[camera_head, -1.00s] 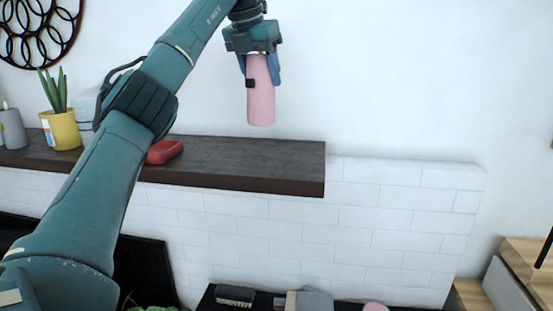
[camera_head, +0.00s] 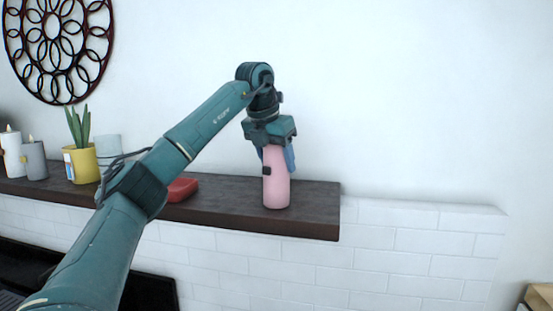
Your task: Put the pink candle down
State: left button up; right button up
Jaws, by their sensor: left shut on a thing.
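The pink candle (camera_head: 276,190) is upright at the right part of the dark shelf (camera_head: 318,210). Its base appears to meet the shelf top, though I cannot tell for sure that it touches. My left gripper (camera_head: 276,156) points down from above and is shut on the candle's upper end. The fingers hide part of the candle's top. My right gripper is not in view.
A red object (camera_head: 182,189) lies on the shelf left of the candle, partly behind my arm. Further left stand a yellow plant pot (camera_head: 84,166), a grey candle (camera_head: 35,160) and a white candle (camera_head: 12,154). The shelf's right end is clear.

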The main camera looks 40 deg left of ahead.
pick_arm(q)
jog(key=o, duration=1)
jog(key=shift+f, duration=0.1)
jog(key=shift+o, duration=0.2)
jog(key=v, duration=1.2)
